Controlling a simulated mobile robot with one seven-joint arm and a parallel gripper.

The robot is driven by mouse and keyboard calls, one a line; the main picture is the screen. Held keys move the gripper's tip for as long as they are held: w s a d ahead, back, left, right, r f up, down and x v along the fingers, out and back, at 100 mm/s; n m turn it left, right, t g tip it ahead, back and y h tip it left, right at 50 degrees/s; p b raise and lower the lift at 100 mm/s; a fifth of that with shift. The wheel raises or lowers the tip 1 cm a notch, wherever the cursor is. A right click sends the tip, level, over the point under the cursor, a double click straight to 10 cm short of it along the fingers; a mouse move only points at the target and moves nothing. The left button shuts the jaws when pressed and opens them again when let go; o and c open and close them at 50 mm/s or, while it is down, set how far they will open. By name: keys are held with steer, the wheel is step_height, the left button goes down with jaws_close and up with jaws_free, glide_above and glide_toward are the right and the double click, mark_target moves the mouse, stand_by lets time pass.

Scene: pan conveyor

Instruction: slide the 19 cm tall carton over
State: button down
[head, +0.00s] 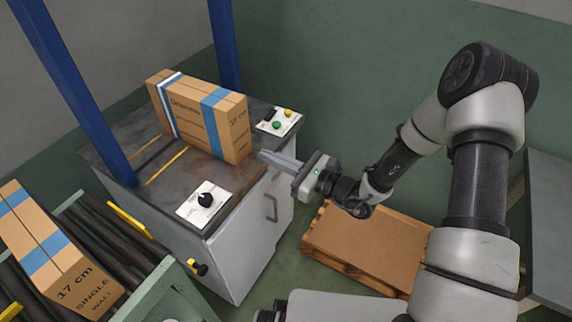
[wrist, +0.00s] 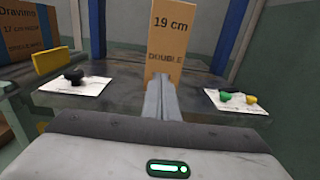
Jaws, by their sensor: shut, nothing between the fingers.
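The 19 cm carton (head: 203,115) stands upright on the dark top of a machine (head: 145,140) in the head view. It is brown with blue bands and a white strip. In the wrist view the carton (wrist: 173,40) shows its narrow end, marked "19 cm" and "DOUBLE", straight ahead. My gripper (head: 268,158) is shut and empty, its fingers pointing at the carton's near end. In the wrist view the closed fingertips (wrist: 161,80) overlap the carton's lower part. I cannot tell whether they touch it.
Blue posts (head: 75,90) flank the machine top. A knob panel (head: 205,203) and a button panel (head: 279,122) lie on its near side. A 17 cm carton (head: 48,255) rests on the roller conveyor at the left. A pallet (head: 365,245) with a flat brown top lies on the floor.

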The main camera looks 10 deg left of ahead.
mark_target(240, 143)
steer(key=b+x, duration=0.1)
steer(key=x, duration=0.5)
steer(key=shift+w+a, duration=0.1)
steer(key=shift+a, duration=0.15)
steer(key=b+x, duration=0.1)
steer(key=x, duration=1.6)
steer(key=shift+w+a, duration=0.1)
steer(key=shift+a, duration=0.25)
steer(key=shift+d, duration=0.15)
